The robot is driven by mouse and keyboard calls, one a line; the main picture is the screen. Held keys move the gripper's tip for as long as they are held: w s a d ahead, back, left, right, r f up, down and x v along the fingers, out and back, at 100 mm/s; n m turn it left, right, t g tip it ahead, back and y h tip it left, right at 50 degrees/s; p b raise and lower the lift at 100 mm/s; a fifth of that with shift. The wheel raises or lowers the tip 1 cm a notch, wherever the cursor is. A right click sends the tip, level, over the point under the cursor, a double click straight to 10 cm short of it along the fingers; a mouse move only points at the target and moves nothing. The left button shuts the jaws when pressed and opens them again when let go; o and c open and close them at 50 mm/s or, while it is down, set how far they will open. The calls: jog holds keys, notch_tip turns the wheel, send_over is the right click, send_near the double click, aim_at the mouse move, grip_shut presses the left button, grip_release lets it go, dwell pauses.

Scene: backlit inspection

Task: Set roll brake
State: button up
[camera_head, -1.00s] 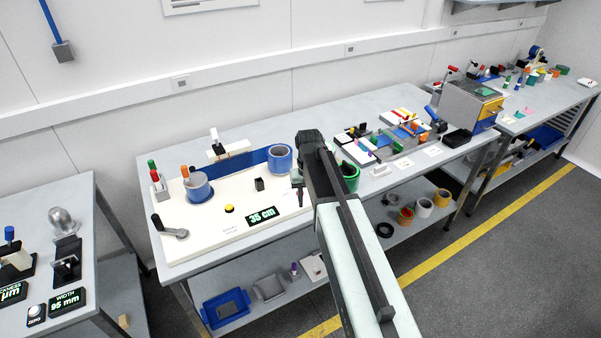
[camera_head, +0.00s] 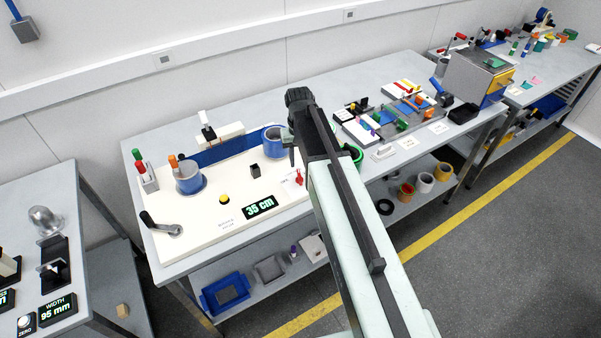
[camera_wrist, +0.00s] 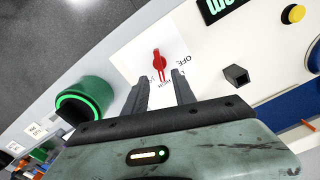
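A red lever (camera_wrist: 158,63) sits on a white printed label on the cream roll fixture (camera_head: 226,216). In the wrist view the word OFF is printed to its right; other small words around it are hard to read. In the head view the red lever (camera_head: 299,178) stands right of the "35 cm" display (camera_head: 259,206). My gripper (camera_wrist: 159,88) is open and empty. Its fingertips lie on either side of the lever's lower end in the picture, apparently short of it; the depth gap is unclear. In the head view my gripper (camera_head: 293,148) hangs just above the lever.
A green roll (camera_wrist: 85,103) stands close beside my gripper. A dark square post (camera_wrist: 237,75) and yellow button (camera_wrist: 293,14) rise from the fixture. Blue rolls (camera_head: 189,180) and a crank (camera_head: 161,226) stand on it too. Trays with parts (camera_head: 384,127) fill the bench to the right.

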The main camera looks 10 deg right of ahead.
aim_at(299, 174)
notch_tip(299, 174, down, 7)
jog(key=b, duration=0.5)
jog(key=shift+r+b, duration=0.15)
jog(key=shift+b, duration=0.2)
jog(key=shift+r, duration=0.15)
jog(key=shift+c, duration=0.3)
grip_shut()
jog(key=m, duration=0.4)
jog(key=shift+m, duration=2.1)
